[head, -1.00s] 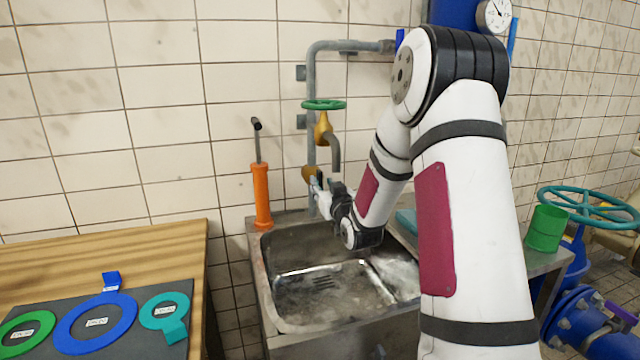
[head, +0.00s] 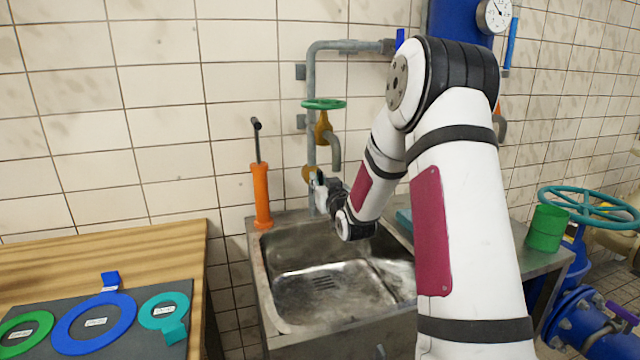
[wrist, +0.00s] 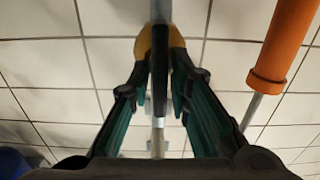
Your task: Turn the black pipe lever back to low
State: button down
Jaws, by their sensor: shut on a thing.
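The black pipe lever (wrist: 160,85) runs lengthwise between the two fingers in the wrist view, in front of the grey pipe (wrist: 161,12) and a yellow valve body (wrist: 145,45). My gripper (wrist: 160,100) is shut on the lever, with dark green fingers on both sides of it. In the head view my gripper (head: 322,192) is at the pipe above the sink's back edge, by the yellow valve body (head: 308,174). The lever is mostly hidden there by the gripper, and I cannot read any low marking.
An orange hand pump (head: 261,195) stands left of the pipe; it also shows in the wrist view (wrist: 282,45). A green handwheel (head: 324,104) and a tap (head: 335,150) sit above the gripper. The sink basin (head: 325,285) below is empty. A green cup (head: 546,228) stands right.

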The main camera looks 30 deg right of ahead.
jog(key=c, duration=1.7)
grip_release()
jog(key=v, duration=1.2)
jog(key=shift+a, duration=0.1)
